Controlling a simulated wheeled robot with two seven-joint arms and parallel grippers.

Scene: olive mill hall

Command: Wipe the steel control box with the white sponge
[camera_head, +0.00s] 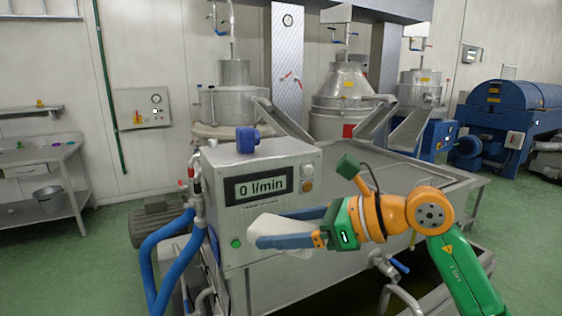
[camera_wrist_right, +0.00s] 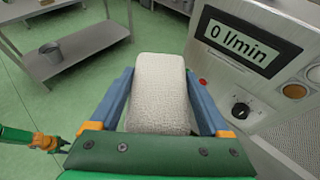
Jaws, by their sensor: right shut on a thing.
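The steel control box (camera_head: 222,165) stands in the middle of the head view, with a "0 l/min" display on its front. The same box fills the right side of the wrist view (camera_wrist_right: 286,24). My right gripper (camera_head: 285,236) reaches in from the right and is shut on the white sponge (camera_head: 266,228). The sponge sits between the two blue fingers in the wrist view (camera_wrist_right: 160,92). It is in front of the lower front face of the box; I cannot tell whether it touches. Part of my left arm shows at the wrist view's left; its jaws are not clear.
A blue object (camera_head: 246,140) sits on top of the box. Blue hoses (camera_head: 160,250) run down its left side. A steel table (camera_head: 45,165) with a bucket (camera_head: 48,198) stands at the left. A steel basin (camera_head: 420,175) lies behind my right arm. Green floor between is free.

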